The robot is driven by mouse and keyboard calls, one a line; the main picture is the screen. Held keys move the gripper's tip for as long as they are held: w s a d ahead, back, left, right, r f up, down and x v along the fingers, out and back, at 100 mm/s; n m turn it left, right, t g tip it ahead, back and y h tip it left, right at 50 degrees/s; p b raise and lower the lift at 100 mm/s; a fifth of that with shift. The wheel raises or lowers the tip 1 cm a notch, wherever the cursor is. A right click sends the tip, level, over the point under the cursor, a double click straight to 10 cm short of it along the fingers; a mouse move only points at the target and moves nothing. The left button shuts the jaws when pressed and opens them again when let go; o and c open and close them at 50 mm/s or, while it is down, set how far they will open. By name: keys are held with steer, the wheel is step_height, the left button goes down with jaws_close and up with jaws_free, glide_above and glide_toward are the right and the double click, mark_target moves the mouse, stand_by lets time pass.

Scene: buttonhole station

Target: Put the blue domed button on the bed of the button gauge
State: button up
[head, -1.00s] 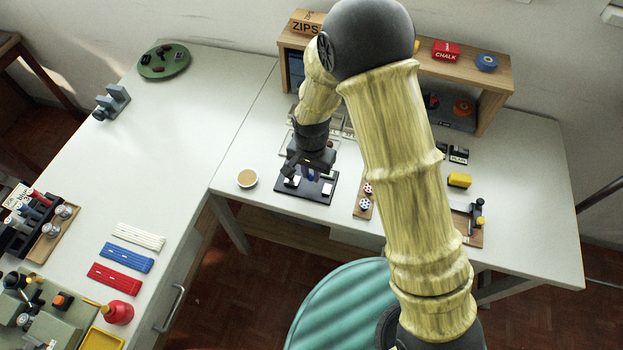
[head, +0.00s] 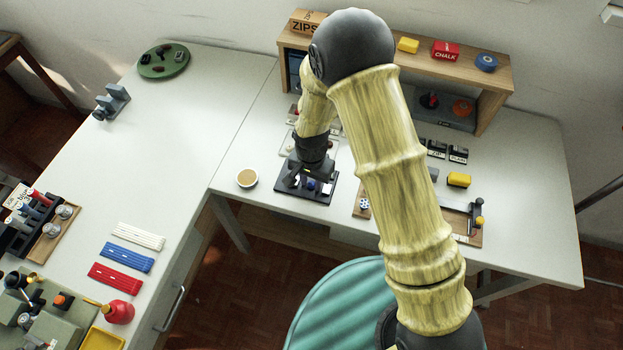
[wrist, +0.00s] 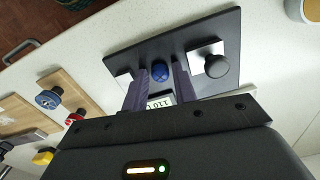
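The blue domed button (wrist: 160,71) sits over the dark plate of the button gauge (wrist: 215,32), between my gripper's purple fingertips. It also shows in the head view (head: 311,184). My gripper (wrist: 159,70) is low over the gauge, its fingers apart on either side of the button. Narrow gaps seem to show between the button and each finger. The gauge carries a black round knob (wrist: 216,66) on a pale square, and a small number display (wrist: 160,101) partly hidden between the fingers. Whether the button rests fully on the bed is hard to see.
A wooden shelf (head: 497,75) stands behind.

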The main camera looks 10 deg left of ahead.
mark_target(311, 184)
step_height(311, 184, up, 12)
steer(key=b, duration=0.1)
steer(key=shift+r, duration=0.2)
stand_by(0.6)
stand_by(0.6)
steer(key=s+d+r+t, duration=0.1)
steer(key=s+d+r, duration=0.1)
steer(key=d, duration=0.6)
steer(key=s+d+r+n, duration=0.1)
steer(key=s+d+r, duration=0.1)
steer(key=d, duration=0.7)
steer(key=s+d+r+n+t, duration=0.1)
steer(key=s+d+r, duration=0.2)
steer(key=d, duration=0.5)
steer(key=shift+d+r+t, duration=0.3)
steer(key=shift+d+r, duration=0.1)
steer(key=shift+r, duration=0.15)
